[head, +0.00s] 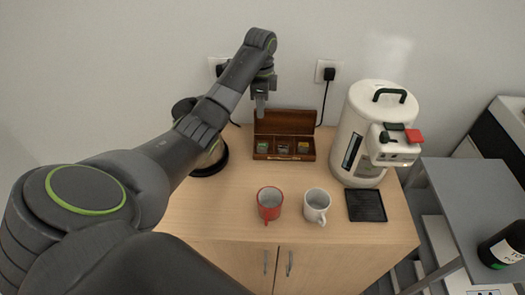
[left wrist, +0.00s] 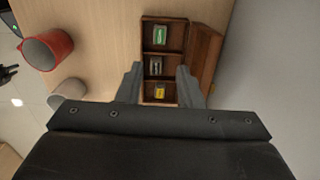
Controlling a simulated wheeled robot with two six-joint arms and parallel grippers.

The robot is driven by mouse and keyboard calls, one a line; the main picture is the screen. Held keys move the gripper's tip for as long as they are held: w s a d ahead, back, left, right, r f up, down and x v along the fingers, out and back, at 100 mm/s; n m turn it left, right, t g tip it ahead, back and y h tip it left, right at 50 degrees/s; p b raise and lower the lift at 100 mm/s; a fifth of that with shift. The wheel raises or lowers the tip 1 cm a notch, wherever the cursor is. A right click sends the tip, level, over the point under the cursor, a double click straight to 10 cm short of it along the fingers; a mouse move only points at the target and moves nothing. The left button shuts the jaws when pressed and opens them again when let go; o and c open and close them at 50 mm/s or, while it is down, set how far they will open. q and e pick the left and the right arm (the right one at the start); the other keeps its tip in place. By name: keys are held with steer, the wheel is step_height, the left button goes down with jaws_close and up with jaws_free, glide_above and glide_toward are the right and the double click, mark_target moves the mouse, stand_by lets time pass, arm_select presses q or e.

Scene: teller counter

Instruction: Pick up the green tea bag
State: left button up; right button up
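The green tea bag (head: 263,147) lies in the left compartment of an open wooden tea box (head: 284,157) at the back of the counter. In the left wrist view the green tea bag (left wrist: 160,35) is in the top compartment, beyond my fingertips. My left gripper (head: 260,103) is above the box's left end, its fingers pointing down. In the left wrist view its two fingers (left wrist: 158,75) are spread apart with nothing held between them; the middle and yellow tea bags show in the gap. My right gripper is not in view.
A red mug (head: 270,203) and a white mug (head: 317,205) stand in front of the box. A white urn (head: 362,135) with a black drip tray (head: 366,205) stands at right. A dark round-based appliance (head: 212,165) is at left, partly behind my arm.

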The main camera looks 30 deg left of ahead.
arm_select(q)
steer(key=b, duration=0.6)
glide_above(262, 145)
step_height(262, 145, down, 7)
step_height(262, 145, down, 3)
steer(key=shift+a+f, duration=0.1)
steer(key=f, duration=0.5)
steer(key=shift+d+f, duration=0.2)
steer(key=shift+f, duration=0.2)
jaws_close()
